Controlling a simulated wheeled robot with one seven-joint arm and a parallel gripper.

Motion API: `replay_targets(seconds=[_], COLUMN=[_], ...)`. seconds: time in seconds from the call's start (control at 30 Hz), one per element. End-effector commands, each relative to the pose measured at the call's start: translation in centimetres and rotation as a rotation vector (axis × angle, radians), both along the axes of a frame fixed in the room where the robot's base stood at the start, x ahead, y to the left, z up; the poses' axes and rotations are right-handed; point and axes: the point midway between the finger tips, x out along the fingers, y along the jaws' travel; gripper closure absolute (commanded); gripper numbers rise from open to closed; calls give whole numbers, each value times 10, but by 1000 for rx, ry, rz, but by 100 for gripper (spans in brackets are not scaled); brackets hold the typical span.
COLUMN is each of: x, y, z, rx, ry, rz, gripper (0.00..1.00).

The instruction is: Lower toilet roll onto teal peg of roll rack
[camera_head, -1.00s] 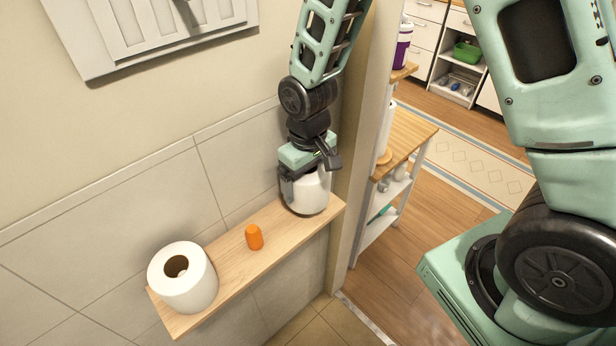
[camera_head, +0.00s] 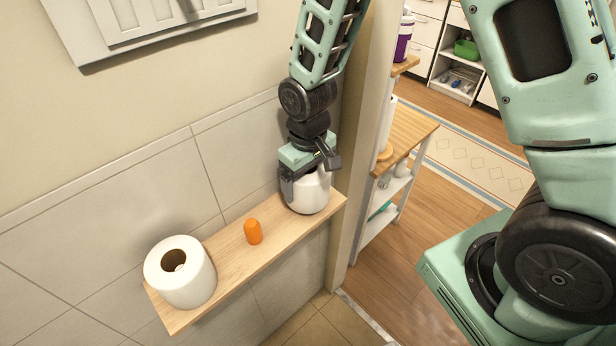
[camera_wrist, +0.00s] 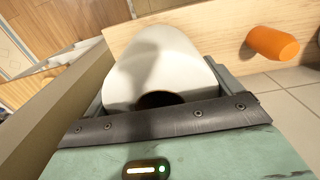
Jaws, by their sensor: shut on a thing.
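The white toilet roll (camera_head: 309,196) is at the right end of the wooden rack (camera_head: 236,256), upright, with its base at or very near the board. My gripper (camera_head: 304,178) is above it and shut on it, with the fingers on either side. In the wrist view the roll (camera_wrist: 165,55) sits between the fingers, and the near part of its dark core hole shows. No teal peg is visible; the roll hides the board under it, so I cannot tell whether a peg is inside the core.
An orange peg (camera_head: 253,231) stands bare mid-rack and also shows in the wrist view (camera_wrist: 272,43). Another white roll (camera_head: 181,272) stands at the left end. The tiled wall (camera_head: 110,218) runs behind; a door frame (camera_head: 357,150) is close on the right, with a wooden-topped cart (camera_head: 408,135) beyond.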

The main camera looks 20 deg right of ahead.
Motion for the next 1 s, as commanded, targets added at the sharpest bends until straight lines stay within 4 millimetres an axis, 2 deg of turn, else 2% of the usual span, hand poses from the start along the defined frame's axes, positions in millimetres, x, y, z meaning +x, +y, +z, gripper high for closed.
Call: replay_targets(seconds=[0.53, 0.83, 0.87, 0.9, 1.0], x=[0, 0, 0, 0, 0], y=[0, 0, 0, 0, 0], z=[-12, -13, -13, -13, -13], rx=[0, 0, 0, 0, 0], ry=[0, 0, 0, 0, 0], rz=[0, 0, 0, 0, 0], gripper=[33, 33, 3, 0, 0])
